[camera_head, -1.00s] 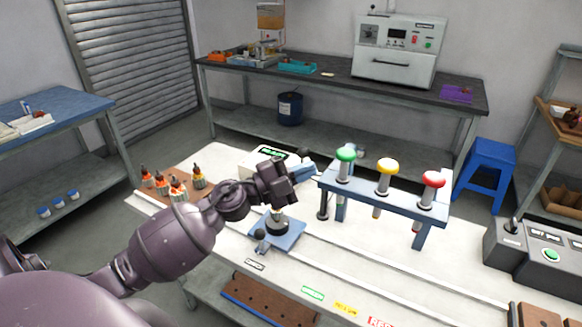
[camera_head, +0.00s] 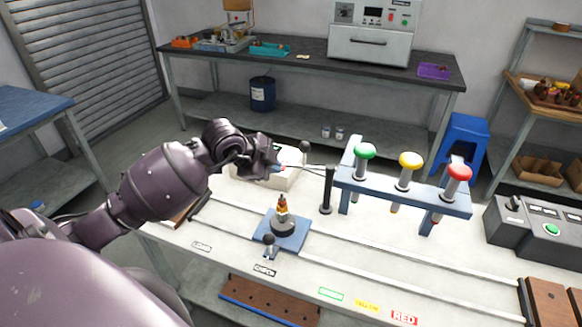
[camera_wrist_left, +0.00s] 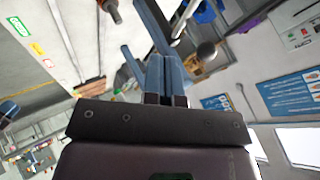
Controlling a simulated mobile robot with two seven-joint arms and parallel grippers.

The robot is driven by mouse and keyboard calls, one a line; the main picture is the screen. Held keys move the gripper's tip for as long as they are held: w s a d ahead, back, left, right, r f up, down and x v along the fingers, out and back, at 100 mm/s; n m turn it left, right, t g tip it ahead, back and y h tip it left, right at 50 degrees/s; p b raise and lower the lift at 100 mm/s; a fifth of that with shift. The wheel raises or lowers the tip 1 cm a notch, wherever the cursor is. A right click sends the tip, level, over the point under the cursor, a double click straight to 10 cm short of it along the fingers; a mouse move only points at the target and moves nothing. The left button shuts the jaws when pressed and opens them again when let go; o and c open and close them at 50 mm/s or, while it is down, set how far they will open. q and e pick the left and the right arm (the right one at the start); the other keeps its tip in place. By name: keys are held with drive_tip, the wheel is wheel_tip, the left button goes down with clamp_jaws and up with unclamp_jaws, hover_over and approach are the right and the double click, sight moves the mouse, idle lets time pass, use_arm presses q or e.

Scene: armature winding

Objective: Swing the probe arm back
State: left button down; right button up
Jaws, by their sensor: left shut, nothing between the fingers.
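The probe arm is a thin rod (camera_head: 312,168) running left from the top of a black post (camera_head: 327,190) on the white bench. A dark ball knob (camera_head: 305,147) stands near the rod. My left gripper (camera_head: 278,167) is at the rod's left end, in front of a white box; contact cannot be told. In the left wrist view its blue fingers (camera_wrist_left: 164,75) are together and empty, with a dark ball (camera_wrist_left: 206,51) just right of them. An armature (camera_head: 282,207) stands upright in a dark holder on a blue plate (camera_head: 297,239). My right gripper is not seen.
The white box (camera_head: 291,180) stands behind the armature. A control box (camera_head: 520,229) is at the far right. The front bench has clear room between the rails.

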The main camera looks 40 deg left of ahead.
sight(293, 165)
use_arm(q)
drive_tip(key=w+f+n, duration=0.2)
drive_tip(key=w+f, duration=0.5)
drive_tip(key=w, duration=0.2)
drive_tip(key=shift+a+f+n+g, duration=0.2)
drive_tip(key=shift+n+g, duration=0.1)
idle(0.3)
drive_tip(key=shift+w, duration=0.2)
drive_tip(key=shift+w+a+r+m+h, duration=0.1)
drive_tip(key=shift+w+a+m+h, duration=0.2)
drive_tip(key=shift+w+a+m, duration=0.6)
drive_tip(key=shift+w+d, duration=0.1)
drive_tip(key=shift+d, duration=0.05)
